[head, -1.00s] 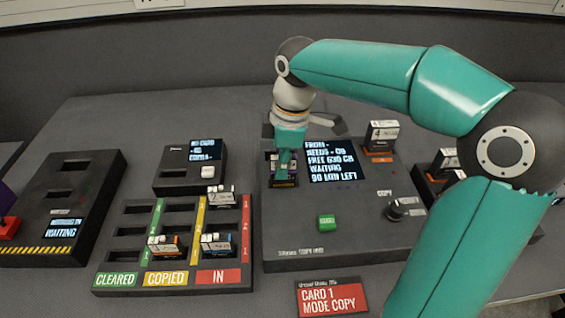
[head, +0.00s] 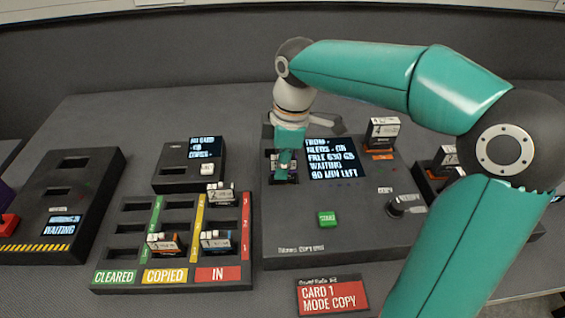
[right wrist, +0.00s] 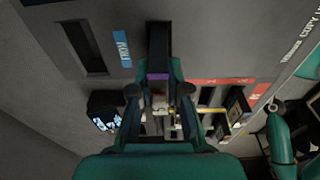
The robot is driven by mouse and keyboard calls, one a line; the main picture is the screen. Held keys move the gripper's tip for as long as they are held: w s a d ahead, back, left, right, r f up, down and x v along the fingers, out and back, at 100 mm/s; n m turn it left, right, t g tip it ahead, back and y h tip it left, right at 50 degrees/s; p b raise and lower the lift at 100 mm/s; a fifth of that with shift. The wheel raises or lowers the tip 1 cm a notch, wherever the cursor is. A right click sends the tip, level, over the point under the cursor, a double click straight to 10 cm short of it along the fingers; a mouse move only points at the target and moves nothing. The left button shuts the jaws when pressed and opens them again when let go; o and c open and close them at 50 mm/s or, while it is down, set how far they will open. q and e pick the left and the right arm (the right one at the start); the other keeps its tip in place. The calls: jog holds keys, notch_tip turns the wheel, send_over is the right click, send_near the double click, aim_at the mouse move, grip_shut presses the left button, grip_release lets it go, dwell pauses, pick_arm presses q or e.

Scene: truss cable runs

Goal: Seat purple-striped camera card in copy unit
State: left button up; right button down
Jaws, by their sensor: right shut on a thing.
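The copy unit (head: 350,248) is a dark box with a lit screen (head: 331,159) that shows "FROM -", "FREE" and "WAITING". My right gripper (head: 284,178) points down at the slot area left of that screen. In the right wrist view, the gripper (right wrist: 158,96) is shut on a card with a purple band (right wrist: 157,77). The card is in line with a dark slot in the unit's face. How deep it sits is hidden by the fingers. An empty slot beside a blue "FROM" label (right wrist: 122,47) shows to the left there.
A sorting rack (head: 121,270) with several cards stands left of the unit. A card (head: 382,134) stands upright at the unit's back right. A green START button (head: 327,219) and a black knob (head: 404,204) sit on the unit. A red sign (head: 332,296) lies in front.

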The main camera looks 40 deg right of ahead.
jog(key=shift+f+b, duration=0.4)
jog(key=shift+f, duration=0.35)
dwell(0.6)
dwell(0.3)
jog(key=c, duration=1.1)
grip_release()
jog(key=shift+o, duration=0.4)
jog(key=o, duration=0.3)
jog(key=shift+r, duration=0.15)
notch_tip(320, 180, up, 7)
jog(key=p, duration=0.7)
jog(key=shift+r, duration=0.2)
